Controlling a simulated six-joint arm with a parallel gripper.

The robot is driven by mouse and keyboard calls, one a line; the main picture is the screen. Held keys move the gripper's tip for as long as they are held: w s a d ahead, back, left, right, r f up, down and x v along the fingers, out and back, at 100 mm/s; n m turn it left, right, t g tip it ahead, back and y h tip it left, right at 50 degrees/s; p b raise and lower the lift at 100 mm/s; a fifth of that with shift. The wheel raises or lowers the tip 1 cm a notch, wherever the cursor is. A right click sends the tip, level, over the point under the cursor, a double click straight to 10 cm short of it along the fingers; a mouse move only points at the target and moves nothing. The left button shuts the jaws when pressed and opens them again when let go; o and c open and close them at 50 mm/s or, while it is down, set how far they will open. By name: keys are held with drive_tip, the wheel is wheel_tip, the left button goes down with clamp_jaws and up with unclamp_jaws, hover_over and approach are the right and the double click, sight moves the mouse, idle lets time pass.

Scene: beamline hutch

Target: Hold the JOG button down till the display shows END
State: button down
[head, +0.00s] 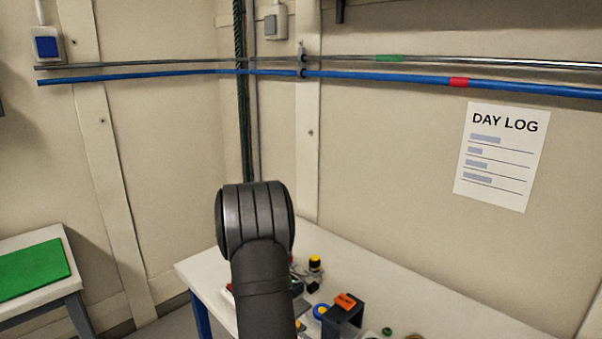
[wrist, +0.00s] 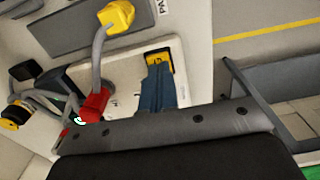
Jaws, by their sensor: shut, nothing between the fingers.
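In the wrist view my gripper (wrist: 158,62) reaches up from the bottom edge, its blue-grey fingers shut together with nothing between them. The fingertips lie over a white panel (wrist: 125,82), near a small yellow-and-black part; I cannot tell whether they touch it. I cannot make out the JOG button; the fingers may hide it. No readable display and no END show in either view. In the head view my own arm hides the gripper and much of the bench behind it.
A red part (wrist: 94,104) with a grey cable to a yellow plug (wrist: 117,15) stands close left of the fingers. A grey open tray (wrist: 270,80) lies to the right. On the white bench (head: 425,305) sit an orange block (head: 345,300) on a dark stand and a blue ring (head: 320,311).

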drive_tip(key=shift+r, duration=0.1)
idle(0.4)
wheel_tip(320, 180, up, 7)
idle(0.8)
drive_tip(key=shift+f, duration=3.55)
wheel_tip(320, 180, up, 14)
drive_tip(key=shift+a, duration=0.1)
